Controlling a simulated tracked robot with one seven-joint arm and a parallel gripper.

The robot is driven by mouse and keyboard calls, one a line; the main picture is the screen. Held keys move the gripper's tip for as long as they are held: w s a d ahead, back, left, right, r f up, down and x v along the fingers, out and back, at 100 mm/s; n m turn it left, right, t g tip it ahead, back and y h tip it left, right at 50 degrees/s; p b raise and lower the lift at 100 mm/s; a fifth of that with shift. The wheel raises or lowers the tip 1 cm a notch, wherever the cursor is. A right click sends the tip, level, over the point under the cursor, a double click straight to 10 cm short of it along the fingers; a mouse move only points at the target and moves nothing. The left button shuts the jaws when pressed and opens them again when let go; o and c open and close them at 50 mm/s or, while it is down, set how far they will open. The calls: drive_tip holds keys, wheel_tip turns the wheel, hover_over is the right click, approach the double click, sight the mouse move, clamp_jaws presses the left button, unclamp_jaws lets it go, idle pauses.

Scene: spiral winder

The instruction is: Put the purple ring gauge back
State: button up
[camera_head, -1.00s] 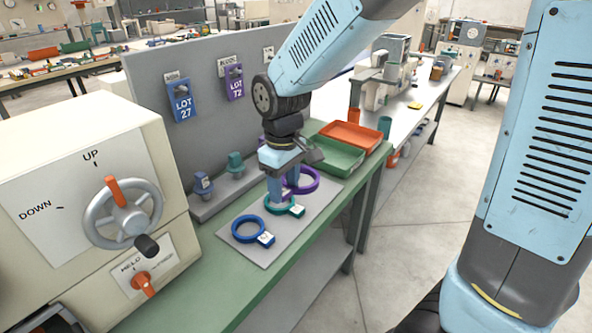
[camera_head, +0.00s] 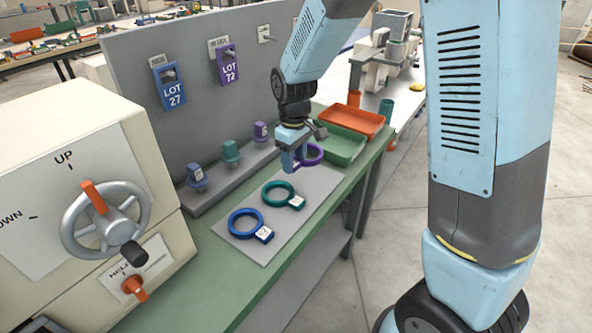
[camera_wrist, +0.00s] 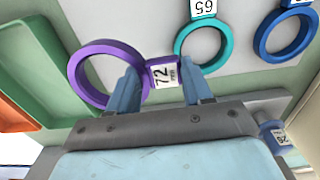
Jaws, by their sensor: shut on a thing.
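The purple ring gauge (camera_head: 312,154) is at the far end of the row of rings, at my gripper (camera_head: 292,166). In the wrist view the purple ring (camera_wrist: 80,91) has a white tag reading 72, and this tag block sits between the two fingers of my gripper (camera_wrist: 163,85). My gripper is shut on it. Whether the ring touches the grey mat (camera_head: 246,198) is hard to tell. A purple plug (camera_head: 261,131) stands on the grey rack behind. The purple LOT 72 card (camera_head: 227,68) hangs on the board.
A teal ring (camera_head: 279,193) and a blue ring (camera_head: 245,222) lie on the mat. Teal (camera_head: 231,152) and blue (camera_head: 195,176) plugs stand on the rack. A green tray (camera_head: 342,145) and an orange tray (camera_head: 352,121) lie beyond. The cream winder (camera_head: 60,130) stands at left.

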sight(296, 161)
drive_tip(key=shift+w+d+f, duration=0.15)
drive_tip(key=shift+w+f, duration=0.4)
drive_tip(key=shift+f, duration=0.15)
drive_tip(key=shift+w+d+f, duration=0.15)
drive_tip(key=shift+w+f, duration=0.4)
drive_tip(key=shift+f, duration=0.15)
drive_tip(key=shift+w+f, duration=0.1)
drive_tip(key=shift+f, duration=1.5)
drive_tip(key=o, duration=0.9)
wheel_tip(296, 161, up, 12)
drive_tip(key=shift+r, duration=0.1)
